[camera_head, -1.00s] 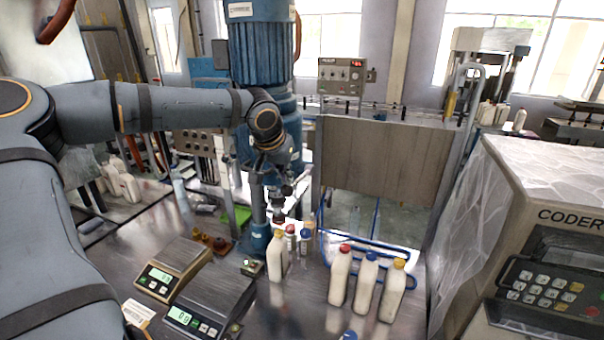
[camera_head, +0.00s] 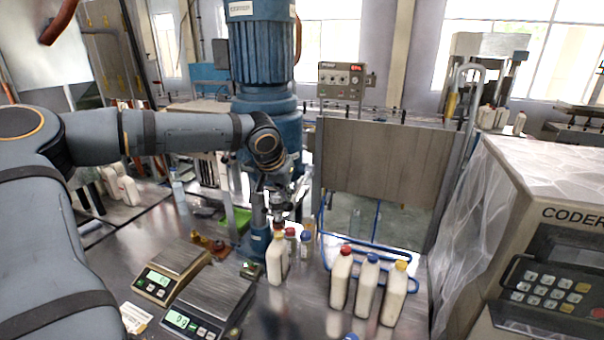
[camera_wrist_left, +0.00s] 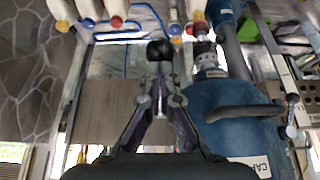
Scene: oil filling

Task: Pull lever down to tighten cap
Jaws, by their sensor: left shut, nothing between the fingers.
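The blue capping machine (camera_head: 262,55) stands at the centre back. My left gripper (camera_head: 272,190) is in front of its column, partly hidden by my wrist. In the left wrist view its fingers (camera_wrist_left: 160,82) are closed together with nothing between them. A black ball knob (camera_wrist_left: 160,50) shows right at the fingertips; I cannot tell whether they touch it. A dark curved handle (camera_wrist_left: 245,112) is on the machine's blue body. The capping head (camera_wrist_left: 207,62) points toward a red cap (camera_wrist_left: 200,28). My right gripper is out of view.
Several white bottles with red, blue and yellow caps (camera_head: 367,285) stand to the right on the metal table. Two scales (camera_head: 172,265) (camera_head: 212,298) sit at the front left. A coder machine (camera_head: 560,240) fills the right side. A steel panel (camera_head: 375,165) stands behind the bottles.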

